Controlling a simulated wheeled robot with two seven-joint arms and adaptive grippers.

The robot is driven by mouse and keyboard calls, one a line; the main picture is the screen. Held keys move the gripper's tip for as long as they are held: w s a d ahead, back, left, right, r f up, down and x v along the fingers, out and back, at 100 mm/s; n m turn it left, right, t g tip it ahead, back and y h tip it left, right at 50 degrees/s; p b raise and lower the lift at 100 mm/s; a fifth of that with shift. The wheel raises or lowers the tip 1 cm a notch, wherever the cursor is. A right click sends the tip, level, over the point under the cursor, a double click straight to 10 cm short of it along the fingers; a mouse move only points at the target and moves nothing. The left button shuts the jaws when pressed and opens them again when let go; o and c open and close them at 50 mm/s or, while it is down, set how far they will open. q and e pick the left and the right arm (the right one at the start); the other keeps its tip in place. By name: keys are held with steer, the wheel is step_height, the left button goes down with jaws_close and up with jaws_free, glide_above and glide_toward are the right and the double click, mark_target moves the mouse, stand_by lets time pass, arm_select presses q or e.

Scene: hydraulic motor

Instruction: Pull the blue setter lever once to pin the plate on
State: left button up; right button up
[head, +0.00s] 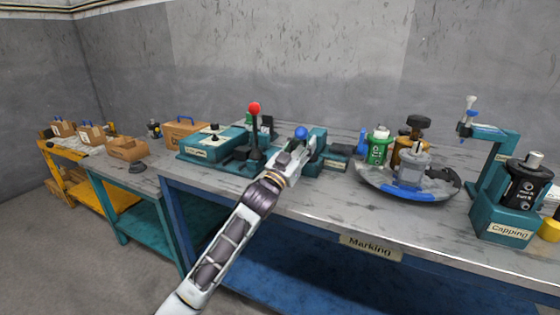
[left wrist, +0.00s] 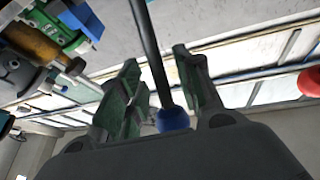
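The blue setter lever has a blue ball knob (head: 301,132) on the teal device at the middle of the bench. In the left wrist view its dark rod (left wrist: 150,45) runs down to the blue ball (left wrist: 172,118). My left gripper (head: 297,153) is at the lever in the head view. In the left wrist view its fingers (left wrist: 157,62) are spread on either side of the rod, with gaps visible, and the ball sits deep between them near the palm. The plate cannot be made out. My right gripper is not in view.
A red-knobbed lever (head: 254,108) stands just left, its red ball also in the left wrist view (left wrist: 311,81).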

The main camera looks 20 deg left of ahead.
arm_select(q)
steer(key=shift+v, duration=1.35)
steer(key=s+a, duration=0.2)
steer(key=s, duration=0.9)
steer(key=shift+a, duration=0.3)
steer(key=shift+s, duration=0.1)
